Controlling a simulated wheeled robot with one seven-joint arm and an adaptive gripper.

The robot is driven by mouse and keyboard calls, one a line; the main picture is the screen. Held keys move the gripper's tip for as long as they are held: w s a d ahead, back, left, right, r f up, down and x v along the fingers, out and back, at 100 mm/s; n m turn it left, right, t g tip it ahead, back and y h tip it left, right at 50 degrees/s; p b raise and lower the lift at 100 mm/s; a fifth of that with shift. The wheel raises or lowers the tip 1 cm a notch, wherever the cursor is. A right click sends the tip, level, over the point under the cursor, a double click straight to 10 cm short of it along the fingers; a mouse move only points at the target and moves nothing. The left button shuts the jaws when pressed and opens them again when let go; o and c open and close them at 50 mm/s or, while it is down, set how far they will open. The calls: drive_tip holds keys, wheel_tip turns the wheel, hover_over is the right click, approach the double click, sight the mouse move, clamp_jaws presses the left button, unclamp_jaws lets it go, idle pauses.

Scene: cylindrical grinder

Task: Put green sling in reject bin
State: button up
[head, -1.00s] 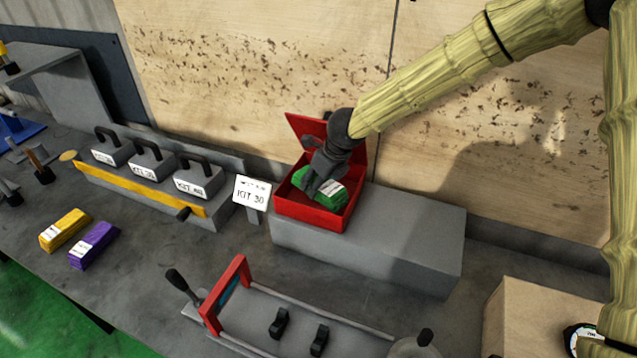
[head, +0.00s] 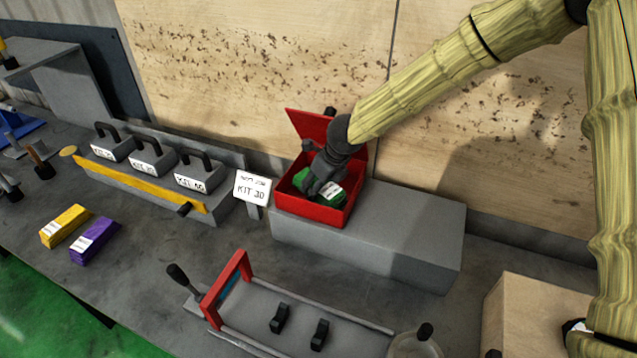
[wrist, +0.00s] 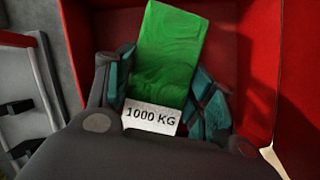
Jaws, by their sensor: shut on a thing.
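The green sling (head: 332,197) is a folded block with a white "1000 KG" label. It is inside the open red box (head: 301,210), whose lid stands up at the back. In the wrist view the green sling (wrist: 170,55) lies between the two fingers of my gripper (wrist: 163,100), with red walls around it. In the head view my gripper (head: 324,187) reaches down into the red box, shut on the sling and covering part of it. I cannot tell whether the sling touches the box floor. No bin marked as reject can be made out.
Yellow (head: 65,226) and purple (head: 94,241) slings lie on the bench at left. A red-framed fixture (head: 228,289) stands in front. A cardboard box (head: 515,310) is at right.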

drive_tip(key=o, duration=1.2)
drive_tip(key=shift+f, duration=0.1)
drive_tip(key=shift+o, duration=0.2)
drive_tip(key=shift+r+p, duration=0.3)
drive_tip(key=shift+r, duration=0.55)
drive_tip(key=b+v, duration=0.2)
drive_tip(key=v, duration=0.9)
drive_tip(key=shift+s+r, duration=0.15)
drive_tip(key=shift+r, duration=0.1)
drive_tip(key=shift+d, duration=0.1)
